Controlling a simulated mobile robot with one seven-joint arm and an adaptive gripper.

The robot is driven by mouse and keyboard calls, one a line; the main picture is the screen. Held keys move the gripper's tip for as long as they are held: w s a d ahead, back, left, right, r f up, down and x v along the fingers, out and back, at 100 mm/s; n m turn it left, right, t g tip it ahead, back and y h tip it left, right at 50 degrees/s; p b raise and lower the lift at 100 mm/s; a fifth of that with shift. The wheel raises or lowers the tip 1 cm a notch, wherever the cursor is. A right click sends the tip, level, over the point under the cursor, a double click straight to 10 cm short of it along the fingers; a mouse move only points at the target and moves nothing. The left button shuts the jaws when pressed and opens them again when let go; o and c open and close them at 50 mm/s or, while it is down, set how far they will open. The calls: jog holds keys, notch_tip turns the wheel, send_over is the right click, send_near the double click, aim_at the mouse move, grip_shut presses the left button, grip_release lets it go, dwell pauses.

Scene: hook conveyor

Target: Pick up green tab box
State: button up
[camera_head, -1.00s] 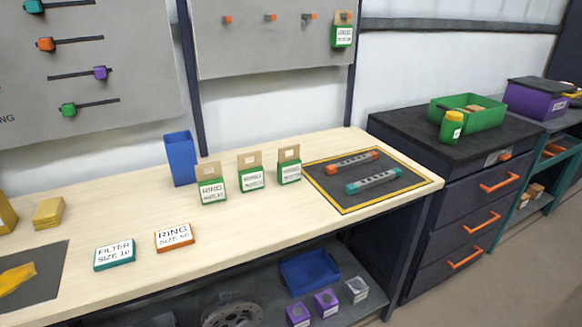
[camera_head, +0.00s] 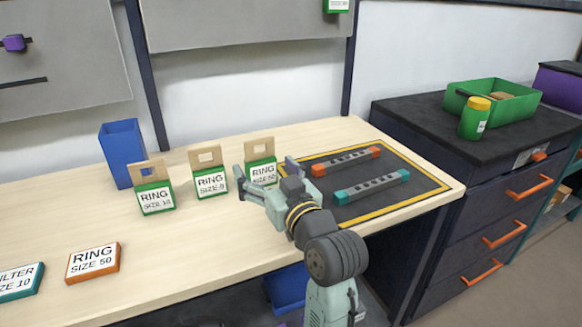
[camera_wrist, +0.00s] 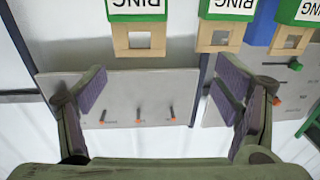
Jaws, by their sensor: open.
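Three green tab boxes with white RING labels and cardboard hang tabs stand upright in a row on the workbench. In the head view they are the left box (camera_head: 155,198), the middle box (camera_head: 210,182) and the right box (camera_head: 263,172). My gripper (camera_head: 266,174) is open in front of the right box and partly covers its lower part. In the wrist view, which is upside down, my gripper (camera_wrist: 165,88) has its fingers wide apart with nothing held. A tab box (camera_wrist: 138,38) shows at the top edge, between the fingers' directions; contact is not visible.
A blue bin (camera_head: 122,155) stands behind the left box. An orange RING box (camera_head: 93,263) and a teal FILTER box (camera_head: 18,283) lie flat at front left. A dark mat (camera_head: 420,188) with orange and teal handles is right of my gripper. A pegboard panel hangs behind.

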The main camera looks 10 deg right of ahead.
aim_at(260, 159)
jog(key=shift+w+d+f+h, duration=0.15)
jog(key=shift+d+f, duration=0.2)
jog(key=shift+d, duration=0.25)
jog(key=shift+d+f+h, duration=0.15)
jog(key=shift+d+f, duration=0.15)
jog(key=shift+d, duration=0.25)
jog(key=shift+w+d, duration=0.15)
jog(key=shift+w, duration=0.2)
jog(key=p+x, duration=0.1)
jog(key=x, duration=0.2)
jog(key=shift+w+a, duration=0.25)
jog(key=shift+a, duration=0.05)
jog(key=shift+p+x, duration=0.95)
jog(key=shift+x, duration=2.2)
jog(key=shift+c, duration=0.3)
jog(key=c, duration=1.2)
